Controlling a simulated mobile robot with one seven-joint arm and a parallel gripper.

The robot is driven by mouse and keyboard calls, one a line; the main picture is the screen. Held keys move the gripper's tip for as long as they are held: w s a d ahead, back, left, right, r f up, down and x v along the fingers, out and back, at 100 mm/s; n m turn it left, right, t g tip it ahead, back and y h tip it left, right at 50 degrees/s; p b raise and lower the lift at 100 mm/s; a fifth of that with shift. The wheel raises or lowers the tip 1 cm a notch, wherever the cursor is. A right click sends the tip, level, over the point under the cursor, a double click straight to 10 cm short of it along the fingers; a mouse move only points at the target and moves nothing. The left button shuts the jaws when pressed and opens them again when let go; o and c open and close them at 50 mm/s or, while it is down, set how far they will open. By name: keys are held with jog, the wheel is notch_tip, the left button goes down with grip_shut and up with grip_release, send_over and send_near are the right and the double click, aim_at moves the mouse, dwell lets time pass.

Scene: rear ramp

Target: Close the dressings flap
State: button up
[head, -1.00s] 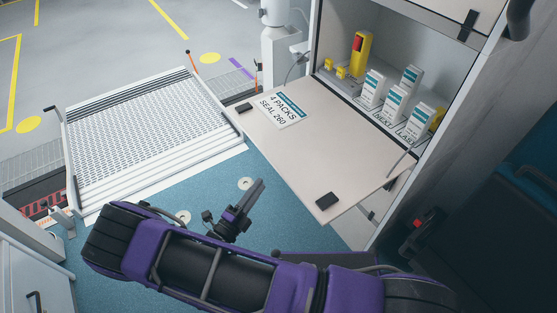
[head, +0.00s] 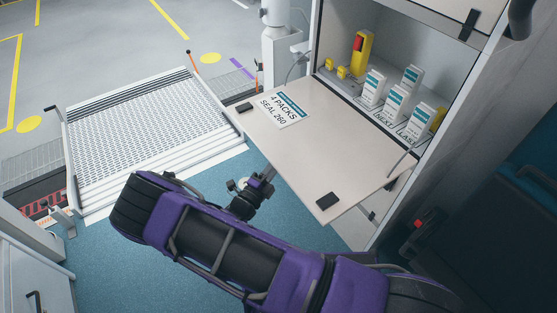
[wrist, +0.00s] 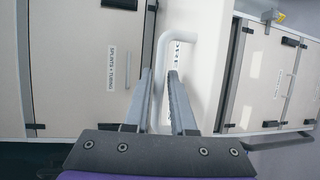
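The dressings flap (head: 300,155) is a cream panel hanging open and roughly level from the cabinet in the head view. It carries a label reading "4 PACKS SEAL 260" and black pads near two outer corners. My gripper (head: 266,173) is at the flap's near left edge, and its tips look partly hidden by the flap. In the wrist view, my gripper (wrist: 160,78) has its two fingers apart, with a white bent rail (wrist: 163,50) seen between and beyond them. I cannot make out the flap in the wrist view.
The open cabinet compartment (head: 340,35) holds several white-and-teal packs (head: 396,100) and a yellow item (head: 362,52). A ramp (head: 150,115) lies at left. The wrist view shows a panel labelled for splints (wrist: 75,70) and another panel (wrist: 265,75) at right.

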grip_shut()
dwell(1.2)
